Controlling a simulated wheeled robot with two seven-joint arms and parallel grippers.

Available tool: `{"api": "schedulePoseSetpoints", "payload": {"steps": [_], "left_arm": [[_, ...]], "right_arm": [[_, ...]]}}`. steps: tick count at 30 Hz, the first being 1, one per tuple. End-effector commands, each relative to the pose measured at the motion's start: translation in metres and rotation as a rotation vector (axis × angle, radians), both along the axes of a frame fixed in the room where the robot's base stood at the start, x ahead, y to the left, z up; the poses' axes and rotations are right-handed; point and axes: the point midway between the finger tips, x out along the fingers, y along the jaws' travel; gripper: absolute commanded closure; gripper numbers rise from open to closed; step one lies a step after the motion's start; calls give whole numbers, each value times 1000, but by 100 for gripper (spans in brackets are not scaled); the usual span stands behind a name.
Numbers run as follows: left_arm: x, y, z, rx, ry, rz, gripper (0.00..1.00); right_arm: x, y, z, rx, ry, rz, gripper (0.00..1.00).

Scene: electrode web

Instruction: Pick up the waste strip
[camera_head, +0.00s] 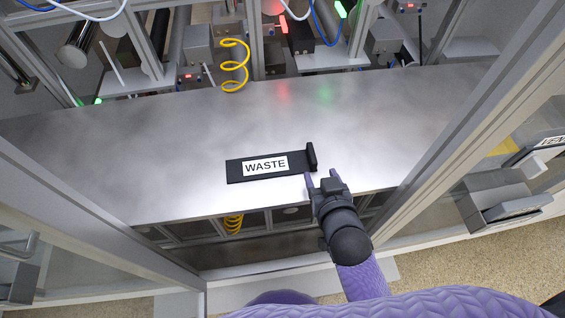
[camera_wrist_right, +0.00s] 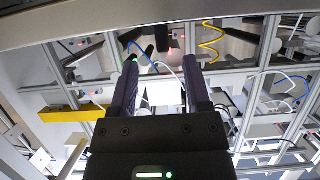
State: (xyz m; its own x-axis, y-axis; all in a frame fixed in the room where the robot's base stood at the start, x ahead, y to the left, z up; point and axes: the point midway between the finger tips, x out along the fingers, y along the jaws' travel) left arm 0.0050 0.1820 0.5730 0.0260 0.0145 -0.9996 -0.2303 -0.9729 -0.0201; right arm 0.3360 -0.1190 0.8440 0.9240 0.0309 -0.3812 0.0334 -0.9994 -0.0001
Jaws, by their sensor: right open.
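A flat black piece (camera_head: 237,169) with a white label reading "WASTE" lies on the metal table. The black pieces are not clearly seen there. My left gripper is out of view.
The grey metal table (camera_head: 130,160) is bare to the left of the label. A yellow coiled cable (camera_head: 234,65) hangs at its back edge, before machine frames and rollers. Metal posts (camera_head: 450,150) slant along both sides of the opening.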

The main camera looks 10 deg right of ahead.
Motion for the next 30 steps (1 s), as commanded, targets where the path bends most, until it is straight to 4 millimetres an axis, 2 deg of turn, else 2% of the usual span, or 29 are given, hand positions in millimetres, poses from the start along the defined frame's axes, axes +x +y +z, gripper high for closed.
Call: {"api": "schedulePoseSetpoints", "payload": {"steps": [3,7,15,24,30], "left_arm": [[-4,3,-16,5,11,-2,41],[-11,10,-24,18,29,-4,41],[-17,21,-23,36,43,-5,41],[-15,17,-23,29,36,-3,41],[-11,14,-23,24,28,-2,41]], "right_arm": [[22,3,-14,-1,0,0,38],[43,4,-22,-2,1,2,38],[48,5,-21,0,3,2,38],[48,5,-21,1,3,2,100],[48,5,-21,1,2,2,100]]}}
